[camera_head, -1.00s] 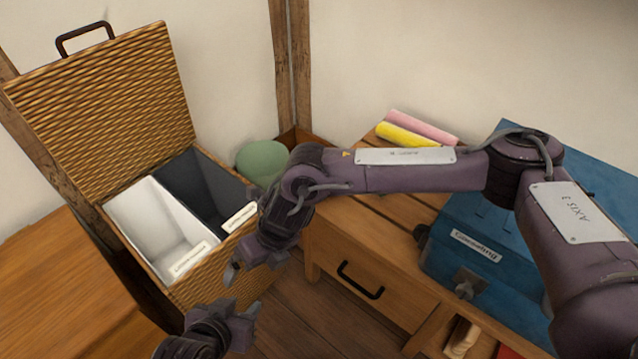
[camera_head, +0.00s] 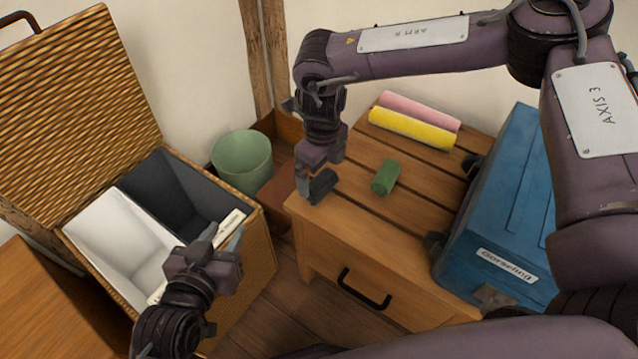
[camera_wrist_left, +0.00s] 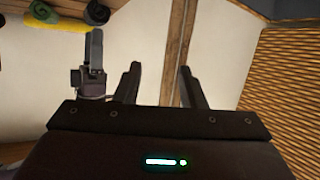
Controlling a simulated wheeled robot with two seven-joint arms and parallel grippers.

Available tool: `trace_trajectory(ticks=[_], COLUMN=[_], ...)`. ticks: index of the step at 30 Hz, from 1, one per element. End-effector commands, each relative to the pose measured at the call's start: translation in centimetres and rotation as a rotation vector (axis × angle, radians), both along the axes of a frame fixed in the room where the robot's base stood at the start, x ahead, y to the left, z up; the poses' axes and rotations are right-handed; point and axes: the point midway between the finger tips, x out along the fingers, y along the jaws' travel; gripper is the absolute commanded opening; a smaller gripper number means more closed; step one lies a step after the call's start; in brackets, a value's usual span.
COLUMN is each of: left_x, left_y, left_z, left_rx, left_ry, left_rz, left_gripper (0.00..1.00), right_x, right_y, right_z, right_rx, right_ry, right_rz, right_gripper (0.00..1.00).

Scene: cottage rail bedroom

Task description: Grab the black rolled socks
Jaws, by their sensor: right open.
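The black rolled socks (camera_head: 323,187) lie at the left edge of the slatted wooden nightstand top. They also show in the left wrist view (camera_wrist_left: 97,12), beside my right gripper's fingertips. My right gripper (camera_head: 311,178) points down at the socks, its jaws open, one finger on their left side. The other finger is partly hidden, and I cannot tell whether the fingers touch the socks. My left gripper (camera_head: 222,240) is open and empty in front of the wicker hamper. Its two parted fingers show in the left wrist view (camera_wrist_left: 160,85).
Green rolled socks (camera_head: 385,178) lie right of the black ones. Yellow (camera_head: 410,128) and pink (camera_head: 420,110) rolls lie behind. A blue box (camera_head: 500,205) stands at right. The open wicker hamper (camera_head: 250,290) has white and dark compartments. A green bin (camera_head: 242,160) stands behind.

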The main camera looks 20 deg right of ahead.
Motion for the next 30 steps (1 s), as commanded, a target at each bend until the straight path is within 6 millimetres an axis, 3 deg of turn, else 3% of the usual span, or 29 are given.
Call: trace_trajectory(ticks=[5, 12, 21, 30], left_x=[1.0, 2.3, 2.5, 2.4], left_y=[-0.1, -0.2, 0.2, 0.3], left_z=[2.1, 7.2, 12.9, 14.0], left_rx=[-0.039, -0.129, -0.226, -0.245], left_ry=[-0.097, -0.317, -0.555, -0.601], left_rz=[0.006, 0.02, 0.03, 0.032], left_gripper=[0.36, 0.36, 0.36, 0.36], right_x=[0.0, 0.1, 0.1, 0.1], right_y=[0.0, -0.1, -0.1, -0.1], right_z=[-0.9, -2.7, -4.8, -5.2], right_rx=[0.0, 0.001, 0.001, 0.001], right_ry=[0.0, -0.001, 0.0, -0.001], right_rz=[0.0, 0.0, 0.001, 0.0], right_gripper=[1.0, 1.0, 1.0, 1.0])
